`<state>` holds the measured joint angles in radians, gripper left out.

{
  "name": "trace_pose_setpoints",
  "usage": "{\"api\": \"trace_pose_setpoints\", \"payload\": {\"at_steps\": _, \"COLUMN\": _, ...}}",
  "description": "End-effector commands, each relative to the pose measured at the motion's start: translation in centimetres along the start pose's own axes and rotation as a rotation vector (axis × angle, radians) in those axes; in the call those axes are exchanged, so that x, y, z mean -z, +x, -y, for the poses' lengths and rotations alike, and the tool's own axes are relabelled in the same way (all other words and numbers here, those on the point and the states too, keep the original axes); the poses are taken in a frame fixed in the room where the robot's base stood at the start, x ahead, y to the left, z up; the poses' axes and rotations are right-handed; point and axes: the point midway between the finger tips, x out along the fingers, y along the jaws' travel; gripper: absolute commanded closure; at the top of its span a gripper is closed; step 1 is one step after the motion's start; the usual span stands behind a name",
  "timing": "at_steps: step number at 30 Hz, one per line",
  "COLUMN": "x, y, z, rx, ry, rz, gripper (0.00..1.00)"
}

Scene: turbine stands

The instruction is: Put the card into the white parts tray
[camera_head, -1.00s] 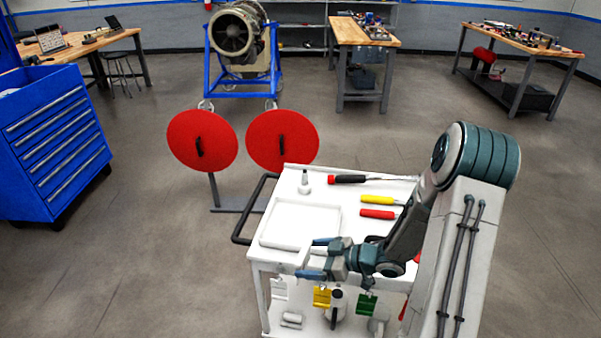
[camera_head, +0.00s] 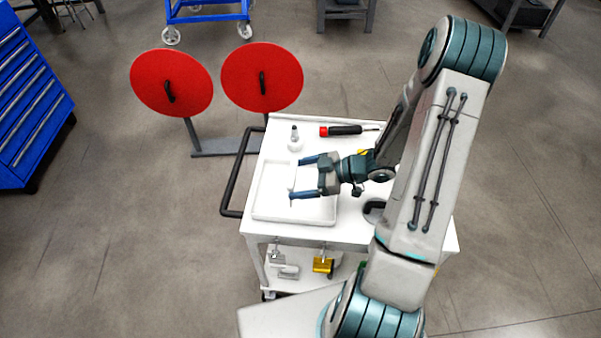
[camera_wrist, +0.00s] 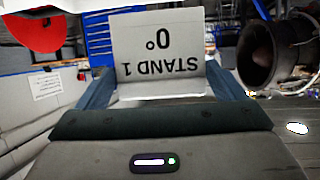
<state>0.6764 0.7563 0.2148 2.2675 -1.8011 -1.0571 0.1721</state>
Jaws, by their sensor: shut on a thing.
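The white card (camera_wrist: 158,48), printed "STAND 1" and "0°", shows upside down between the blue fingers in the wrist view. My gripper (camera_head: 298,178) is shut on it. In the head view the card is seen nearly edge-on as a thin pale strip between the fingertips, hard to make out. The white parts tray (camera_head: 272,207) is a shallow square tray on the left part of the white cart top. My gripper reaches in from the right and is over the tray. The gap between card and tray floor cannot be judged.
A small white bottle (camera_head: 295,140) and a red-and-black screwdriver (camera_head: 342,130) are behind the tray on the cart. A black handle (camera_head: 238,180) runs along the cart's left side. Two red discs (camera_head: 172,83) stand beyond it.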

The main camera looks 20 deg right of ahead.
Motion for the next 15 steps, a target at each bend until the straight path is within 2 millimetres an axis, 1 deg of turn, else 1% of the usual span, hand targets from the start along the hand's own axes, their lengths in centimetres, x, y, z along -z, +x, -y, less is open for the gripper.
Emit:
{"api": "trace_pose_setpoints", "payload": {"at_steps": 1, "x": -1.0, "y": 0.4, "z": 0.0, "rx": 0.000, "ry": 0.000, "rz": 0.000, "gripper": 0.32}}
{"api": "trace_pose_setpoints", "payload": {"at_steps": 9, "x": -4.4, "y": 1.9, "z": 0.0, "rx": 0.001, "ry": -0.001, "rz": -0.001, "gripper": 0.32}}
{"api": "trace_pose_setpoints", "payload": {"at_steps": 15, "x": -6.1, "y": 2.6, "z": 0.0, "rx": 0.003, "ry": -0.001, "rz": -0.001, "gripper": 0.32}}
